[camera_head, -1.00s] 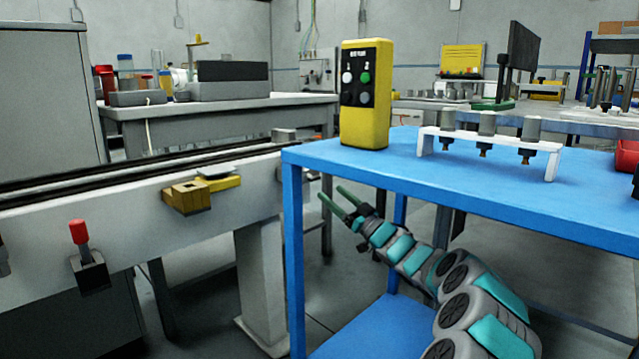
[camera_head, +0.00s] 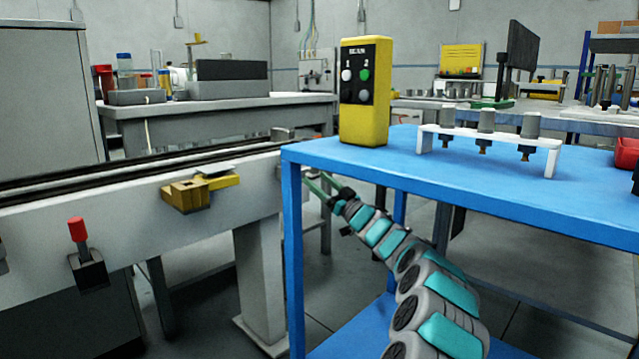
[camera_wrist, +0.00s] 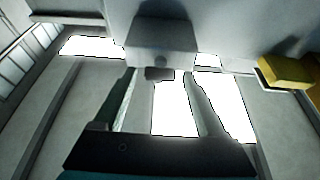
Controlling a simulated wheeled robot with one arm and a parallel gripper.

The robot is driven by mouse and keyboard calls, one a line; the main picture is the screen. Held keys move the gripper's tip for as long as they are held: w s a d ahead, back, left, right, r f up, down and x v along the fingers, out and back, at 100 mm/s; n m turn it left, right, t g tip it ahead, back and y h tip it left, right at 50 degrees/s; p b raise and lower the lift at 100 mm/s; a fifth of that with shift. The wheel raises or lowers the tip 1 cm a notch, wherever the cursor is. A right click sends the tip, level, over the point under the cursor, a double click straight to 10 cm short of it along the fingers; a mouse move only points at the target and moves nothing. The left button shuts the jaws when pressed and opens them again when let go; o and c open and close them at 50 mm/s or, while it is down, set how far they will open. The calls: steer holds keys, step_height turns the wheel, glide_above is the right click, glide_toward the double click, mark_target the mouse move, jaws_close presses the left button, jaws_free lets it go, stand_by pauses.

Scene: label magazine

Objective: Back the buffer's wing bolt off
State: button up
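In the wrist view, a grey block (camera_wrist: 160,38) with a small dark piece (camera_wrist: 160,74) under its near edge lies ahead of my gripper (camera_wrist: 161,80). The dark piece may be the wing bolt; its shape is too unclear to tell. My fingers are apart, one on each side of its line, with nothing visibly held. Contact cannot be told.
A yellow block (camera_head: 186,194) sits on the conveyor's side and likely shows in the wrist view (camera_wrist: 288,70). A red-handled lever (camera_head: 78,230) is further left.

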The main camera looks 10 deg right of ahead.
jaws_close()
stand_by(0.3)
steer(key=shift+d+r+n+p, duration=0.1)
steer(key=shift+n+p, duration=0.3)
steer(key=shift+p, duration=0.2)
steer(key=shift+d+n+g+y+p, duration=0.1)
steer(key=shift+n+g+y+p, duration=0.45)
steer(key=shift+n+p, duration=0.45)
steer(key=shift+w+n+g+y+p, duration=0.1)
steer(key=shift+n+g+y+p, duration=0.2)
steer(key=shift+n+p, duration=0.35)
steer(key=n+g, duration=0.1)
steer(key=n, duration=0.1)
steer(key=n+g+y, duration=0.1)
steer(key=n, duration=0.2)
steer(key=shift+d+n+y+p, duration=0.15)
steer(key=shift+n+y+p, duration=0.1)
steer(key=shift+n+p, duration=0.1)
steer(key=n+g, duration=0.1)
steer(key=n, duration=0.1)
steer(key=n+g+p, duration=0.1)
steer(key=n, duration=0.2)
steer(key=n+g, duration=0.1)
steer(key=n, duration=0.2)
steer(key=shift+w+r+g+p, duration=0.15)
steer(key=shift+r+g+p, duration=0.15)
steer(key=shift+g, duration=0.05)
steer(key=shift+n+g+h+p, duration=0.4)
steer(key=shift+n+g+p, duration=0.35)
steer(key=shift+n, duration=1.45)
